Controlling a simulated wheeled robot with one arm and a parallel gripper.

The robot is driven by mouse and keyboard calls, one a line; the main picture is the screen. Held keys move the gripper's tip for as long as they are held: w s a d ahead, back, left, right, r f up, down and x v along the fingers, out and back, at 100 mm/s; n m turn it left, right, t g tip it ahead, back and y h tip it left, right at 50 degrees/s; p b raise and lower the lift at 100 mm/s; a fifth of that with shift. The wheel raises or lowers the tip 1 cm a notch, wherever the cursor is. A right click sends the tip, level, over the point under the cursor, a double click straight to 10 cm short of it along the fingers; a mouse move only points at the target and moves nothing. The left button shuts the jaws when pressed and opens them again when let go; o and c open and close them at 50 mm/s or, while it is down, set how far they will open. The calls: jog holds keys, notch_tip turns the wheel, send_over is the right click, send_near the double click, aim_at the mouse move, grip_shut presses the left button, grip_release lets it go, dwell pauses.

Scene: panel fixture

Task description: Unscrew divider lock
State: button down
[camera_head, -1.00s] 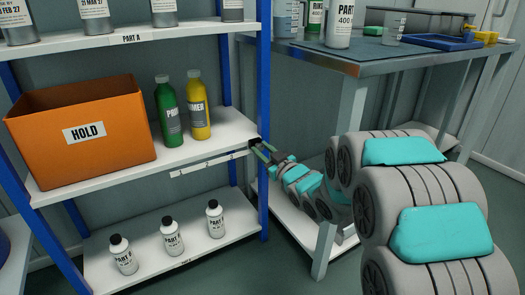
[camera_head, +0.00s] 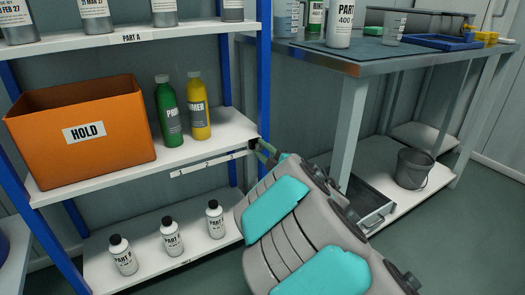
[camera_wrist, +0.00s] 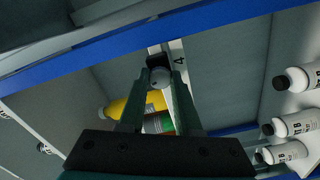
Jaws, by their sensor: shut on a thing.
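The divider lock shows as a small dark knob (camera_head: 253,143) at the front right corner of the middle shelf, beside the blue post. In the wrist view its rounded grey end (camera_wrist: 159,78) sits between my fingertips, with a black block behind it. My gripper (camera_head: 261,147) reaches it from the front right and is shut on it; the fingers (camera_wrist: 160,84) lie on both sides of the knob. A pale rail (camera_head: 207,165) with dark marks runs under the shelf edge to the left of the knob. My arm hides part of the shelf's lower right.
The middle shelf (camera_head: 226,125) holds an orange HOLD bin (camera_head: 85,135), a green bottle (camera_head: 170,112) and a yellow bottle (camera_head: 199,108). White bottles (camera_head: 171,238) stand below. A blue post (camera_head: 264,75) and a workbench (camera_head: 345,60) flank my arm. A bucket (camera_head: 413,168) sits under the bench.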

jog(key=n, duration=0.4)
jog(key=shift+n, duration=0.4)
jog(key=n, duration=0.9)
jog(key=shift+n, duration=1.8)
jog(key=c, duration=0.6)
grip_release()
